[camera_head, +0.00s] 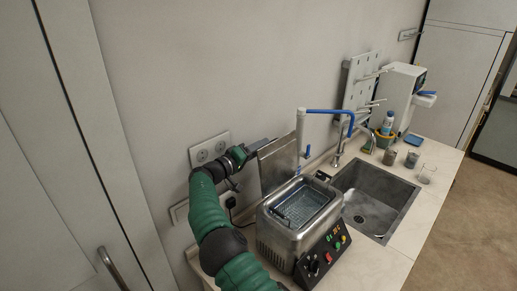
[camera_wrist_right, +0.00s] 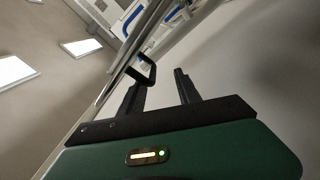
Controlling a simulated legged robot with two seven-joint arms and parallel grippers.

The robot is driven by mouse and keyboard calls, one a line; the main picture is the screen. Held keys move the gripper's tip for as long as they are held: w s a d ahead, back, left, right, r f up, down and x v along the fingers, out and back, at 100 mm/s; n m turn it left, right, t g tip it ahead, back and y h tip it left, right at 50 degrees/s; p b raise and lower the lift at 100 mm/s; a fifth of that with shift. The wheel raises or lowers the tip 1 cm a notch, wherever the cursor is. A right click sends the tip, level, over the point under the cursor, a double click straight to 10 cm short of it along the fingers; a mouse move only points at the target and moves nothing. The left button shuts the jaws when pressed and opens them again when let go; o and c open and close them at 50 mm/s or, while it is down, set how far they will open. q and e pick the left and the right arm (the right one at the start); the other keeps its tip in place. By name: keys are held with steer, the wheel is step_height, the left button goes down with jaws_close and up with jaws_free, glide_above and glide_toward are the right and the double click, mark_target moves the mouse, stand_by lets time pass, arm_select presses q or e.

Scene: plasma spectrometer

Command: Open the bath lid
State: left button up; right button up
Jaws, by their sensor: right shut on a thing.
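The metal bath (camera_head: 296,222) stands on the counter with its top open and a wire basket (camera_head: 300,204) inside. Its grey metal lid (camera_head: 279,166) stands raised, near upright, at the back of the bath by the wall. My right gripper (camera_head: 262,146) is at the lid's upper left edge, on the wall side. In the right wrist view, the fingers (camera_wrist_right: 160,88) stand apart, with the lid's black loop handle (camera_wrist_right: 143,70) by the left finger. The exact contact is hard to see. My left gripper is not in view.
A sink (camera_head: 372,198) with a tap lies right of the bath. A white post with a blue tube (camera_head: 328,111) rises behind the bath. A wall socket (camera_head: 209,149) is close to my right wrist. Beakers (camera_head: 411,159) stand beyond the sink.

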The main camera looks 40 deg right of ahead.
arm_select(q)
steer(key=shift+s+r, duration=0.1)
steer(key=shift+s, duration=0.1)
arm_select(e)
steer(key=shift+s, duration=0.25)
